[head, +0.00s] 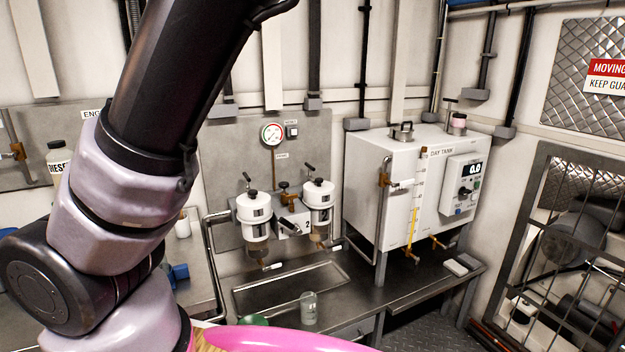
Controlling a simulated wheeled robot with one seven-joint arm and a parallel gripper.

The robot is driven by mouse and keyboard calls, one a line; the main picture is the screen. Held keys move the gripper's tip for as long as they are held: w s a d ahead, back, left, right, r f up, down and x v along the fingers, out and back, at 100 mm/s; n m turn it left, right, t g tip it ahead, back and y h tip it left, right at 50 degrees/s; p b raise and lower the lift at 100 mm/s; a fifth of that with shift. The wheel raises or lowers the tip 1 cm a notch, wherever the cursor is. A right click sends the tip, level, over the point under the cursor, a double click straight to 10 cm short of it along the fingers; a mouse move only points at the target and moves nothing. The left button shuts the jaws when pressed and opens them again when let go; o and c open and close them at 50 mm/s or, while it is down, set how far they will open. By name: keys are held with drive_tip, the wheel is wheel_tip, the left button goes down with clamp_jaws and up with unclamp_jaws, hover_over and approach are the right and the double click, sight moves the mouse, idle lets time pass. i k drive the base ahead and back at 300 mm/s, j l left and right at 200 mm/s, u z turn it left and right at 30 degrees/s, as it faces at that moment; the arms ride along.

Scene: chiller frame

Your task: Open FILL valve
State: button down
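No label reading FILL can be made out, so I cannot tell which valve it is. A white day tank (375,170) stands on the bench at right of centre. A brass valve (384,179) with a pale lever pointing right sits on its front, left of the yellow sight gauge (412,225). Small brass taps (411,258) show low on the tank's front. Two white filter bowls (253,215) (318,200) hang on the wall, with a brass selector valve (284,190) between them. My arm fills the left foreground; my gripper is outside the picture.
A drip tray (290,287) and a glass jar (308,307) are on the bench below the filters. A control box (461,187) reads 0.0 on the tank. A barred guard (575,240) stands at right. A bottle (59,158) is partly behind my arm.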

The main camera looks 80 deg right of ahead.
sight(401, 182)
drive_tip(key=z, duration=1.75)
drive_tip(key=l+z, duration=0.15)
drive_tip(key=z, duration=0.25)
drive_tip(key=l+z, duration=0.15)
drive_tip(key=z, duration=0.2)
drive_tip(key=l+z, duration=0.15)
drive_tip(key=z, duration=0.25)
drive_tip(key=i+l+z, duration=0.1)
drive_tip(key=z, duration=0.25)
